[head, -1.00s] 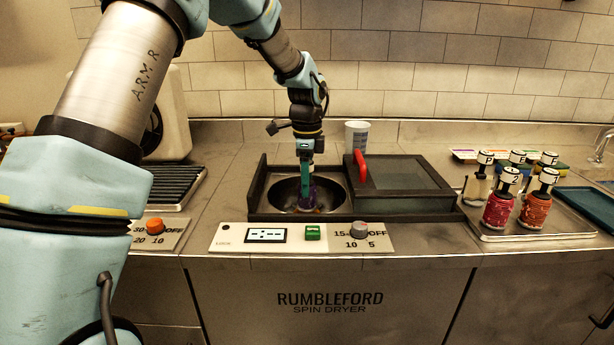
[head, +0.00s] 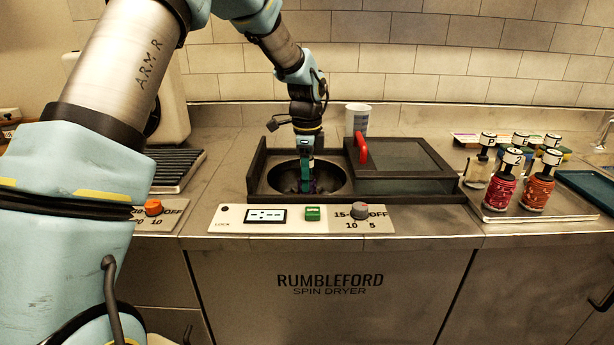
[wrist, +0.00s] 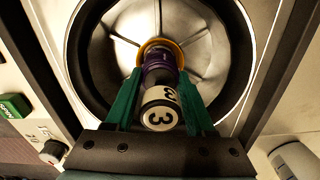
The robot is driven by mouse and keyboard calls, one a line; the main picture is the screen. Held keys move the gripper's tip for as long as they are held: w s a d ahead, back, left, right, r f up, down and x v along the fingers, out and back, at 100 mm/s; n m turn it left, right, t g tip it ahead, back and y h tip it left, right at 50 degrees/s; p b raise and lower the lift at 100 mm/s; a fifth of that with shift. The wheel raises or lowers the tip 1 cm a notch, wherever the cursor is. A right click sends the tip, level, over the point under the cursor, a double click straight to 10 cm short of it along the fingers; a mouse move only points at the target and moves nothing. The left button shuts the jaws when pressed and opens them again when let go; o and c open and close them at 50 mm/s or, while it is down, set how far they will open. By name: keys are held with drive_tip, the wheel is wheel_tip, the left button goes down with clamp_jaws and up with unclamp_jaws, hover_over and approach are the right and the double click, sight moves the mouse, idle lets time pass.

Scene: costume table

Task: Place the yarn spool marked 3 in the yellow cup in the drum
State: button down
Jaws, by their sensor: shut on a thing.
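The spin dryer's drum (head: 340,181) is an open metal bowl; it fills much of the wrist view (wrist: 215,60). My gripper (head: 306,187) points down into it. In the wrist view its green fingers (wrist: 157,85) are shut on the yarn spool marked 3 (wrist: 160,108), which has a white-and-black numbered top and purple yarn. The yellow cup (wrist: 152,45) shows as a ring around the spool's far end, inside the drum. The spool's lower end is hidden, so I cannot tell how deep it sits or whether it touches the bottom.
The dryer's dark lid with a red handle (head: 361,148) lies to the right of the drum. A white cup (head: 357,118) stands behind. A control panel (head: 235,219) is in front.

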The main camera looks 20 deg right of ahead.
drive_tip(key=shift+f, duration=0.45)
idle(0.4)
unclamp_jaws()
idle(0.3)
drive_tip(key=shift+r, duration=0.1)
drive_tip(key=shift+r+p, duration=2.8)
drive_tip(key=shift+r, duration=0.6)
